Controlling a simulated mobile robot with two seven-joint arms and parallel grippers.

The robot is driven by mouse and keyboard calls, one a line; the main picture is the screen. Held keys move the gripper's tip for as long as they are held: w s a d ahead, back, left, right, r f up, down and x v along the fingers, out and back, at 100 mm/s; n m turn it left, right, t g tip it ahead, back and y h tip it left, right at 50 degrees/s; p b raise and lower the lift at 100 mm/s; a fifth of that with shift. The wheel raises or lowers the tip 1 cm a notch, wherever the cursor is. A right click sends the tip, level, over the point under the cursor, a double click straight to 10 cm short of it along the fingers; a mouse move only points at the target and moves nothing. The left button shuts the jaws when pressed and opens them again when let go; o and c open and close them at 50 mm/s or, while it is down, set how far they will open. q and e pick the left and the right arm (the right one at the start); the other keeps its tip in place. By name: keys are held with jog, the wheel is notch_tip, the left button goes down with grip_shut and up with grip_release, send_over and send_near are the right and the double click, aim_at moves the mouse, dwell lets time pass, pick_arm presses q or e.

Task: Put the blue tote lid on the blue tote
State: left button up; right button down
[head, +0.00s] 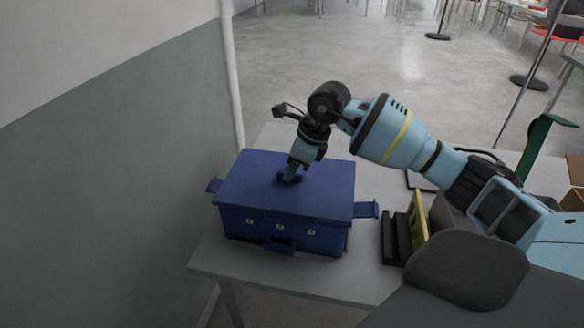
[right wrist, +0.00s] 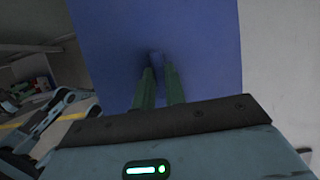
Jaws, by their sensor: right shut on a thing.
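The blue tote (head: 310,238) stands on the grey table near its left end, with handles on its sides and front. The blue tote lid (head: 252,178) lies over the top of the tote, looking level and lined up with its walls; I cannot tell whether it is fully seated. My right gripper (head: 290,176) points down at the middle of the lid and is shut on its small handle. In the right wrist view the two green fingers (right wrist: 159,88) close around the handle, and the lid (right wrist: 205,50) fills the middle. My left gripper is not in view.
The grey table (head: 290,284) has bare room in front of the tote. Black and yellow objects (head: 405,232) stand right of the tote. A wall (head: 110,190) and white pole (head: 232,80) are close on the left. A green stand (head: 540,140) is at the right.

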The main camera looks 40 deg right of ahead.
jog(key=shift+f, duration=0.3)
dwell(0.5)
dwell(1.1)
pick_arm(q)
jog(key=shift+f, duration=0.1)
pick_arm(e)
jog(key=shift+f, duration=0.55)
dwell(0.7)
jog(key=c, duration=1.4)
grip_release()
